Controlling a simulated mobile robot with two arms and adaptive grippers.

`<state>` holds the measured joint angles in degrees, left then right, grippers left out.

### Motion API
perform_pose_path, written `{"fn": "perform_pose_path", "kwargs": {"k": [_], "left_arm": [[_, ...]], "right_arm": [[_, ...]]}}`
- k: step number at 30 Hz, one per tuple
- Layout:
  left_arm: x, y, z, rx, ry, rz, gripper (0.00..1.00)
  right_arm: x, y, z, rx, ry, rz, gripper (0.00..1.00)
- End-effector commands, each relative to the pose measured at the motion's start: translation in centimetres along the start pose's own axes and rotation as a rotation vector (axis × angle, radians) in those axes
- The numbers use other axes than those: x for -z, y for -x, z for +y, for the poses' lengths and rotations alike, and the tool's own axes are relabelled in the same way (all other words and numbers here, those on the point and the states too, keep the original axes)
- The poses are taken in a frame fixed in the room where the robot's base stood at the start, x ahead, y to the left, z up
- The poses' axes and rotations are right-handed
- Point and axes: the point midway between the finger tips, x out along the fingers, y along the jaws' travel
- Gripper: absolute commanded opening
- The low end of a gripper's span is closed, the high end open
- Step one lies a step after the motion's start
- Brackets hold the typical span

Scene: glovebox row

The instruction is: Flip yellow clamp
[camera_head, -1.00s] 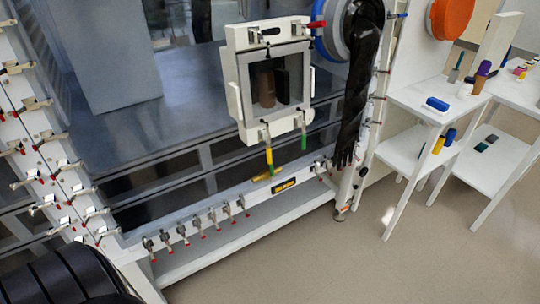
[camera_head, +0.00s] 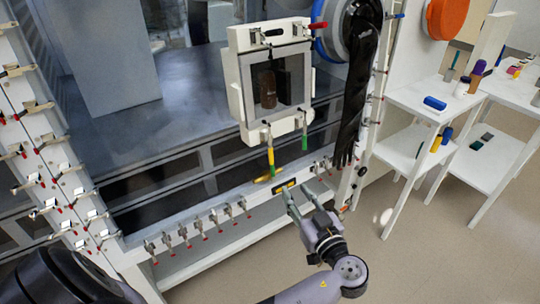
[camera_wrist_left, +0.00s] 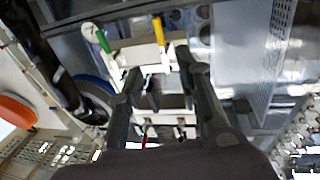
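The yellow clamp (camera_head: 271,160) hangs handle-down at the lower edge of the white framed hatch (camera_head: 236,95), left of the green clamp (camera_head: 304,138). In the left wrist view the yellow clamp handle (camera_wrist_left: 158,32) shows beyond and roughly between my fingers, and the green clamp (camera_wrist_left: 98,38) lies to its left. My left gripper (camera_head: 303,191) is open and empty, below and to the right of the yellow clamp, apart from it. Its two spread fingers also show in the left wrist view (camera_wrist_left: 160,65). My right gripper is not in view.
A black glove (camera_head: 355,105) hangs right of the hatch. Several red-tipped clamps (camera_head: 214,219) line the lower rail, with more on the left post. White shelves (camera_head: 420,100) with small items stand at the right. The floor is clear in front.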

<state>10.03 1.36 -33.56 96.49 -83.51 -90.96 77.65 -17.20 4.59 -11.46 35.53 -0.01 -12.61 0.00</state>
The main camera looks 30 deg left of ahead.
Motion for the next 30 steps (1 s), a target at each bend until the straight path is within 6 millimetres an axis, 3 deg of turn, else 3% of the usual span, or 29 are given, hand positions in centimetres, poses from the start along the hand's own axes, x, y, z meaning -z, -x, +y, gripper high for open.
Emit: {"fn": "perform_pose_path", "kwargs": {"k": [5, 21, 30], "left_arm": [[0.3, -2.6, -0.1, 0.004, -0.004, 0.004, 0.32], [0.1, -14.0, 0.0, 0.001, -0.010, 0.001, 0.32], [-0.1, -16.9, 0.0, 0.000, -0.007, -0.003, 0.32]], "right_arm": [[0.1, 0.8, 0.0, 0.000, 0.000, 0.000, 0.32], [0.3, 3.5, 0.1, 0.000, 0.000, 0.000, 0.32], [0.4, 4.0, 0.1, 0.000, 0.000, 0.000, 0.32]]}}
